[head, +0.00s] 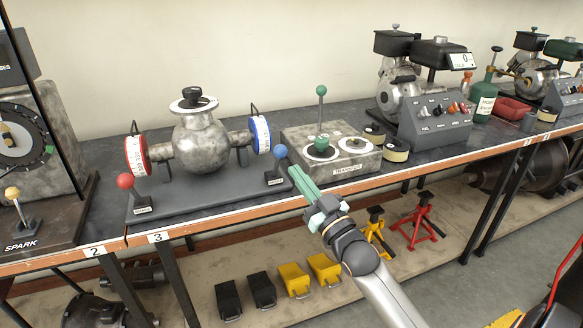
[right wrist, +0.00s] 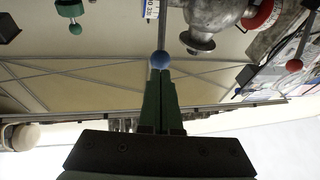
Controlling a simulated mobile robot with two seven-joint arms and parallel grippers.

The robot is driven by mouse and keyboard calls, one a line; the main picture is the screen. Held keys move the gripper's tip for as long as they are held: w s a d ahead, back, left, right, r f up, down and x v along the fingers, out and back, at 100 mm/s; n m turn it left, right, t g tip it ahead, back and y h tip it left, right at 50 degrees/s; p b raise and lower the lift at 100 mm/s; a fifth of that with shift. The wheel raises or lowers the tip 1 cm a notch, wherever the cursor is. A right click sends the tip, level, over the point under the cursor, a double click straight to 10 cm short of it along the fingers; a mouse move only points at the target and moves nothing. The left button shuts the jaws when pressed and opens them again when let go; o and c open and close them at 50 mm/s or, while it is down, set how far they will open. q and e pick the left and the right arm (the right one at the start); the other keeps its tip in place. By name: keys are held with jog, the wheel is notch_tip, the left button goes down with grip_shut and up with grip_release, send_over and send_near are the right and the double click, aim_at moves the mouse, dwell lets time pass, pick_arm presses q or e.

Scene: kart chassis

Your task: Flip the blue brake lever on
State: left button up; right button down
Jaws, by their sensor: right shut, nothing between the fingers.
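The blue brake lever (head: 280,151) has a round blue knob on a short stem. It rises from a small dark base at the right front of the grey chassis plate (head: 205,190). In the head view it stands close to upright. My right gripper (head: 289,165) comes in from the lower right, shut and empty, its green fingertips right beside the blue knob. In the right wrist view the shut fingers (right wrist: 160,76) point at the blue knob (right wrist: 160,59), which shows at their tips. I cannot tell whether they touch. My left gripper is not in view.
A red-knobbed lever (head: 125,181) stands at the plate's left. A metal sphere unit (head: 200,145) with red and blue dials is behind. A box with green-knobbed levers (head: 340,160) stands just right of the gripper. The bench edge (head: 230,213) runs below.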

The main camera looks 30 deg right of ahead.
aim_at(284, 156)
jog(key=x, duration=0.2)
jog(key=shift+w+r, duration=0.1)
jog(key=shift+w, duration=0.25)
jog(key=shift+w+r, duration=0.1)
jog(key=shift+w, duration=0.15)
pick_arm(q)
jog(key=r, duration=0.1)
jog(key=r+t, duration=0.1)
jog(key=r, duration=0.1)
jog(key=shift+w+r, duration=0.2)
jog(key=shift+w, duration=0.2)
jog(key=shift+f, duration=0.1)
